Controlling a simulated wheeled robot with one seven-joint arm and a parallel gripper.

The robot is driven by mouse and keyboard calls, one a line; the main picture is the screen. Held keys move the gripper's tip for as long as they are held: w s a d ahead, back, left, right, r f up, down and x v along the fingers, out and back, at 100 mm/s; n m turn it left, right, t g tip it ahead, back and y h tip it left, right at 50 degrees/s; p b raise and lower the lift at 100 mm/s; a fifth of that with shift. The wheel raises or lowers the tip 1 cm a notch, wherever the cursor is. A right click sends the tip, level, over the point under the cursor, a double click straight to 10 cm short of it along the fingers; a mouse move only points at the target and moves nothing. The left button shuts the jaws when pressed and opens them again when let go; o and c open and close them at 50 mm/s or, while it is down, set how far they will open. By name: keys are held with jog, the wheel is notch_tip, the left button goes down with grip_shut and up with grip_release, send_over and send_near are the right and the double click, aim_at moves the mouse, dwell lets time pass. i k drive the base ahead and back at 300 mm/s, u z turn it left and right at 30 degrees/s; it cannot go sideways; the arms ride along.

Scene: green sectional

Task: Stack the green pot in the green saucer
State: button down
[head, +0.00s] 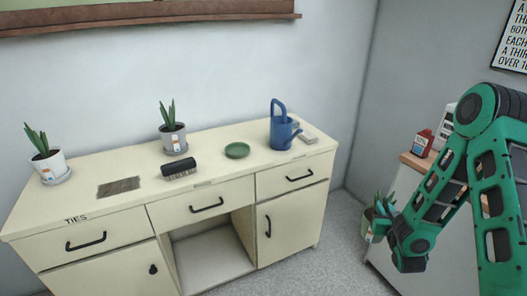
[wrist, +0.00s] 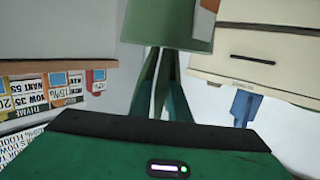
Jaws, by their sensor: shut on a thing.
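The green saucer (head: 237,150) lies empty on top of the cream desk, between the brush and the blue watering can. My gripper (head: 385,226) is at the right in the head view, off the desk's right side and lower than its top. It is shut on the green pot (head: 369,222), whose leaves show above; the pot is partly hidden by my gripper. In the wrist view the green pot (wrist: 172,25) is at the top centre, beyond the fingers (wrist: 162,85).
The cream desk (head: 100,195) also holds a white potted plant (head: 48,167), a grey potted plant (head: 174,140), a dark brush (head: 179,168), a brown mat (head: 118,187) and a blue watering can (head: 281,132). A cabinet with a red bottle (head: 422,143) stands behind my arm.

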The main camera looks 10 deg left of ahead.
aim_at(238, 152)
jog(key=z, duration=0.6)
jog(key=k, duration=0.85)
jog(key=u, duration=1.15)
jog(key=i, duration=0.55)
